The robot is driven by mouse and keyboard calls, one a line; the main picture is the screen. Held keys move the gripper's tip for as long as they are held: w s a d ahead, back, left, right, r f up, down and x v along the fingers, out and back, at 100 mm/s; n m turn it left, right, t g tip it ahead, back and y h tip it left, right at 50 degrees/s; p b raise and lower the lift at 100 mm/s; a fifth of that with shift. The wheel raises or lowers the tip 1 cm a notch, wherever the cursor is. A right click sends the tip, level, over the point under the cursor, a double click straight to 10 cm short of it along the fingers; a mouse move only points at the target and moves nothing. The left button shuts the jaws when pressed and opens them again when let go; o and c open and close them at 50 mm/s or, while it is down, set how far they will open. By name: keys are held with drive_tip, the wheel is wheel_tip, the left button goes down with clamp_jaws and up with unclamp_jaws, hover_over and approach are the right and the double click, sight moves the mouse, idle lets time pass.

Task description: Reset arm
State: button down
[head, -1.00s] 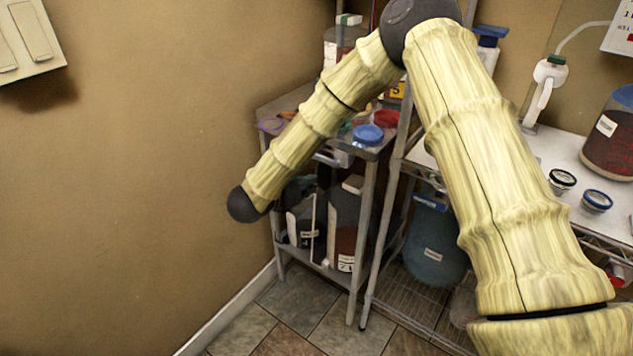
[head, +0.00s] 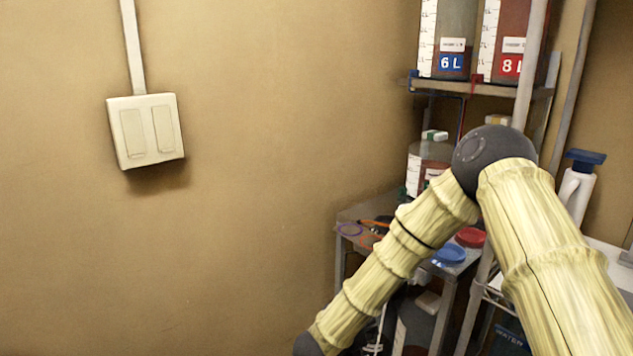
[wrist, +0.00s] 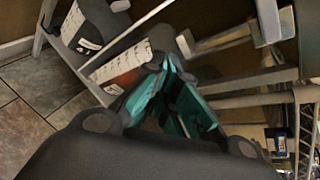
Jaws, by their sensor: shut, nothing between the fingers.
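My arm, wrapped in pale yellow ribbed covers, crosses the right of the head view, bends at a dark joint and runs down to the lower left. Its far end leaves the head view at the bottom, so my gripper is hidden there. In the wrist view my gripper (wrist: 167,64) has dark fingers with teal pads, and they meet at the tips. The fingers are shut with nothing held. Behind them are a labelled container (wrist: 122,68) and grey shelf bars.
A grey side table (head: 355,212) with a blue lid (head: 450,254) and a red lid (head: 469,237) stands behind my arm. Above are 6 L (head: 447,40) and 8 L (head: 512,45) containers on a shelf. The wall at left holds a switch box (head: 145,131). Tiled floor (wrist: 30,100) shows clear.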

drive_tip(key=s+d+f+n+g+y+p, duration=0.3)
drive_tip(key=s+f+n+y, duration=0.4)
drive_tip(key=s+f+n, duration=1.15)
drive_tip(key=s+d+n+g+y+p, duration=0.1)
drive_tip(key=s+d+n+g+p, duration=0.1)
drive_tip(key=s+n, duration=0.7)
drive_tip(key=s+d+n+g+y+p, duration=0.1)
drive_tip(key=s+d+n+g+p, duration=0.1)
drive_tip(key=s+n, duration=0.7)
drive_tip(key=s+d+g, duration=0.1)
drive_tip(key=s+g, duration=0.1)
drive_tip(key=s, duration=0.3)
drive_tip(key=shift+d, duration=0.25)
drive_tip(key=shift+f, duration=0.1)
